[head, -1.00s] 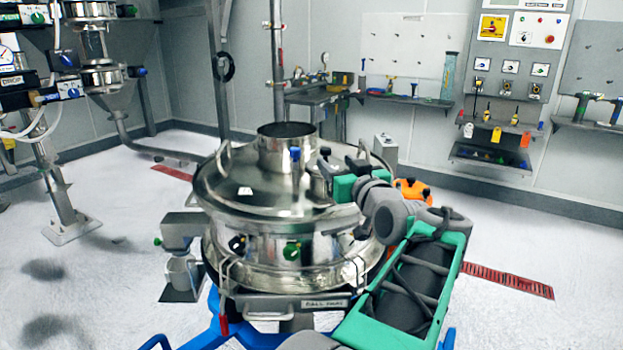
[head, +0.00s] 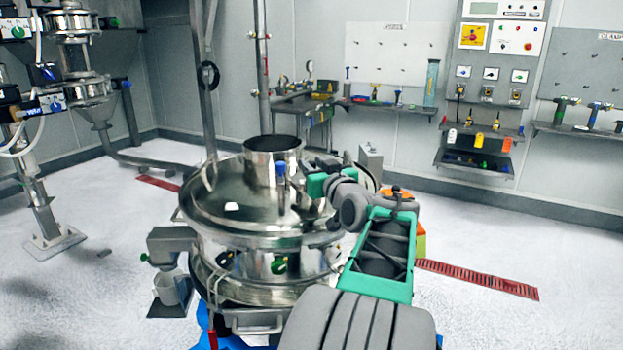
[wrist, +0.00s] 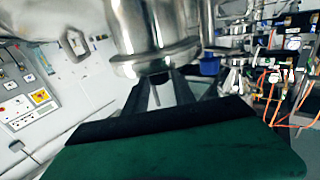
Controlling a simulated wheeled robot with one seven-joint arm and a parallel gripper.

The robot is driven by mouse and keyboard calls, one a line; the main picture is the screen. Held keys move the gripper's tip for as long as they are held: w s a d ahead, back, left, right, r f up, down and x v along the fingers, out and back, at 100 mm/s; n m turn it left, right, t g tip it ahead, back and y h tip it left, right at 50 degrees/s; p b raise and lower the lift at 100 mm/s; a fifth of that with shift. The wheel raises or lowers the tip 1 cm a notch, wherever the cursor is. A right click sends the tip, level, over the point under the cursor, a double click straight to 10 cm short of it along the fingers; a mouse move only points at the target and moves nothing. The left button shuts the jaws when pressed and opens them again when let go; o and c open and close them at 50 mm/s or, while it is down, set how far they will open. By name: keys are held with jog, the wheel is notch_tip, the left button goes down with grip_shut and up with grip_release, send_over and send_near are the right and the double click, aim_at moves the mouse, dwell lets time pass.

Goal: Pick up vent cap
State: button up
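I cannot pick out the vent cap with certainty. A steel flanged cylinder (wrist: 150,38) stands straight ahead of my fingertips in the wrist view. The steel sifter (head: 262,215) stands in the head view, with a wide upright neck (head: 272,162) and a small blue-topped fitting (head: 281,172) on its lid. My gripper (head: 318,170) is at the right side of the lid, partly hidden by my arm. In the wrist view its two dark fingers (wrist: 162,80) are apart with a light gap between them. Their tips reach the flange's lower edge; contact is unclear.
Lid clamps and handles ring the sifter. A cup (head: 173,288) stands on a side bracket at its left. A tool bench (head: 305,103) and wall panels line the back. Feeder equipment (head: 75,60) stands at far left.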

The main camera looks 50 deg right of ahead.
grip_shut()
dwell(0.4)
